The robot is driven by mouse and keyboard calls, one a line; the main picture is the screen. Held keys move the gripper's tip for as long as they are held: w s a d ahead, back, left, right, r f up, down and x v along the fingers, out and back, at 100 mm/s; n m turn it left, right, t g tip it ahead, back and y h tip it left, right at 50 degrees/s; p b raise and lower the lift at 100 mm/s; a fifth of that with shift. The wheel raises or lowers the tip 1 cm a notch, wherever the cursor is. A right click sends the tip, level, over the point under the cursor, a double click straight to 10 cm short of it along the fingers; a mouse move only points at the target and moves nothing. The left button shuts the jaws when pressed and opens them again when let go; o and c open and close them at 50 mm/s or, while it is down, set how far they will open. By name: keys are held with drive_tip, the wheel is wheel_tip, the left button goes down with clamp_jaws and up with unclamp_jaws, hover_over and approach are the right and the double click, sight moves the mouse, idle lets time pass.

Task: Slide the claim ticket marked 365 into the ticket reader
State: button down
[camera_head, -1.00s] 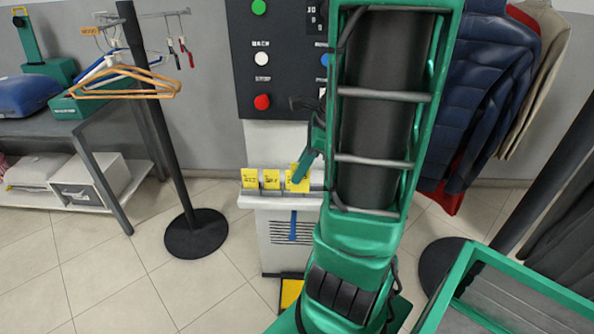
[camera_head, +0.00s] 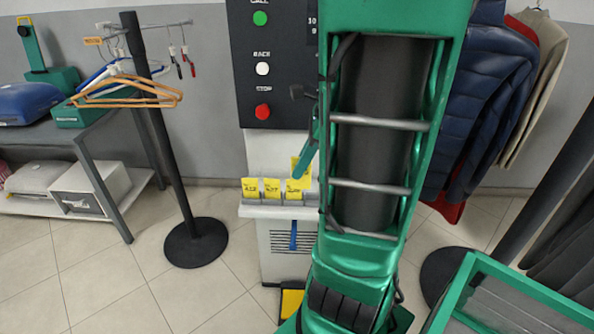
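A row of yellow claim tickets stands in a pale rack (camera_head: 250,211) on the front of the machine. The left ticket (camera_head: 250,188), middle ticket (camera_head: 271,189) and right ticket (camera_head: 293,189) carry dark marks too small to read. Another yellow ticket (camera_head: 301,166) shows just above the right one, at the green finger of my gripper (camera_head: 300,173). My gripper appears shut on this raised ticket, though my arm hides part of it. I cannot read its number. I cannot identify the ticket reader; part of the machine is behind my arm.
The black control panel (camera_head: 268,70) has green, white and red buttons. A black post (camera_head: 160,130) with hangers stands left, beside a grey table (camera_head: 40,133). Jackets (camera_head: 490,100) hang at right, above a green-framed bin (camera_head: 490,275). Floor at front left is clear.

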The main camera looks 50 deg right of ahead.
drive_tip(key=shift+r, duration=1.5)
drive_tip(key=s+d+f, duration=0.1)
drive_tip(key=d+f, duration=0.9)
drive_tip(key=d, duration=0.5)
drive_tip(key=shift+s+d+f, duration=0.1)
drive_tip(key=shift+s+f, duration=0.05)
drive_tip(key=shift+f, duration=1.7)
drive_tip(key=shift+s+d+f, duration=0.1)
drive_tip(key=shift+f, duration=1.7)
drive_tip(key=shift+a+f, duration=0.1)
drive_tip(key=c, duration=2)
unclamp_jaws()
drive_tip(key=shift+s, duration=0.1)
drive_tip(key=shift+o, duration=0.5)
drive_tip(key=v, duration=1.1)
